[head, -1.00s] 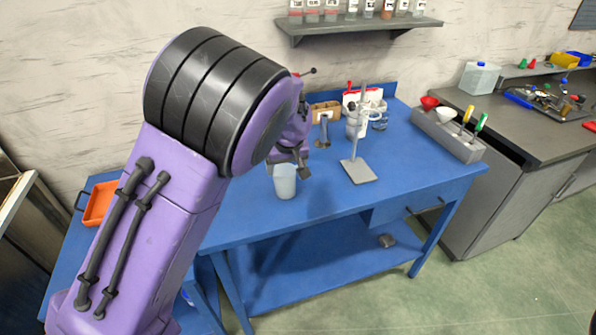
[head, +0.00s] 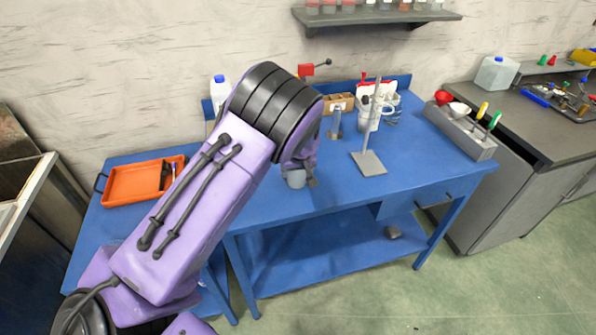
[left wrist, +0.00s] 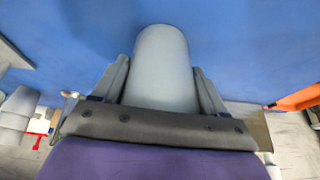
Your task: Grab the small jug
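The small jug (head: 296,180) is a plain light grey-blue vessel standing upright on the blue table, partly hidden by my left gripper (head: 303,170). In the left wrist view, the jug (left wrist: 163,70) lies between the two fingers of my left gripper (left wrist: 163,85). One finger is close along each side of it. I cannot tell whether the fingers press on it or leave thin gaps. No handle shows on the jug. My right gripper is not in view.
A metal stand (head: 369,162) is right of the jug, with a white pitcher (head: 370,118) and a wooden block (head: 341,103) behind. An orange tray (head: 135,184) is at left. A grey tool caddy (head: 462,135) is at the right end. The table front is clear.

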